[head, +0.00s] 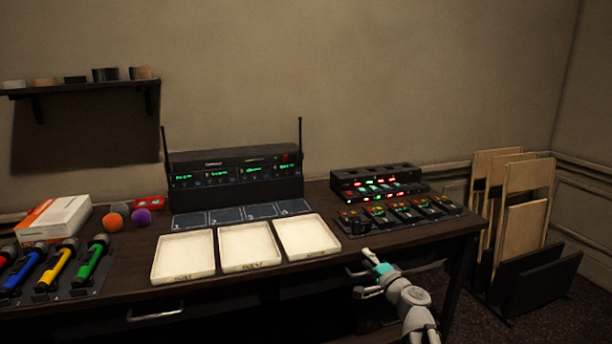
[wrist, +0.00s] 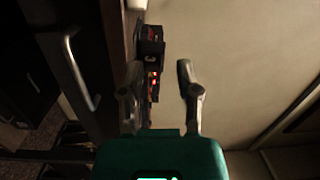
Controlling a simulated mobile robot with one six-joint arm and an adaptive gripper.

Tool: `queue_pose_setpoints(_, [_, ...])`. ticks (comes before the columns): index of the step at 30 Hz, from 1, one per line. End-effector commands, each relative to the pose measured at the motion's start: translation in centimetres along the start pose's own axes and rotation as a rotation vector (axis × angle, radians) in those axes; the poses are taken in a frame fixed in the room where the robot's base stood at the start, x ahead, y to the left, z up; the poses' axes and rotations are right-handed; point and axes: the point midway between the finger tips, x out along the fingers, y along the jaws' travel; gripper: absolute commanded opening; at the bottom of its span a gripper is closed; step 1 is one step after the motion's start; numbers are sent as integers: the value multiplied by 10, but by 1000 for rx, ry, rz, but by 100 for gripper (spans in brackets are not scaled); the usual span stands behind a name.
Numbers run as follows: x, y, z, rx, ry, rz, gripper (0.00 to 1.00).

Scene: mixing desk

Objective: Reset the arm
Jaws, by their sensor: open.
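My gripper (head: 358,272) is in front of the desk's front edge, at the right, below the row of small devices. Its fingers point left and toward the desk in the head view. In the wrist view my gripper (wrist: 160,80) shows two fingers spread apart with nothing between them. The arm comes up from the lower right of the head view. The dark desk (head: 400,245) is behind the gripper; its front and a metal drawer handle (wrist: 75,65) show at the left of the wrist view.
Three white trays (head: 182,282) lie along the desk front. A receiver with two antennas (head: 235,180) stands behind them. Coloured microphones (head: 92,262) lie at the left. A charging rack (head: 375,183) stands at the right. Wooden panels (head: 525,190) lean in a floor rack beside the desk.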

Motion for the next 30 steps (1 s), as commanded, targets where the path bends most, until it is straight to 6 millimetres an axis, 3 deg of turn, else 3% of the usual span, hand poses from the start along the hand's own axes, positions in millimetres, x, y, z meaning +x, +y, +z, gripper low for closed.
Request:
queue_pose_setpoints(8, [-2, 16, 36, -130, -145, 85, 43])
queue_pose_setpoints(14, [-12, 44, 76, -278, -325, 215, 43])
queue_pose_setpoints(21, [-40, 88, 113, -447, -545, 425, 43])
queue_pose_setpoints(30, [-93, 139, 131, -620, -781, 751, 43])
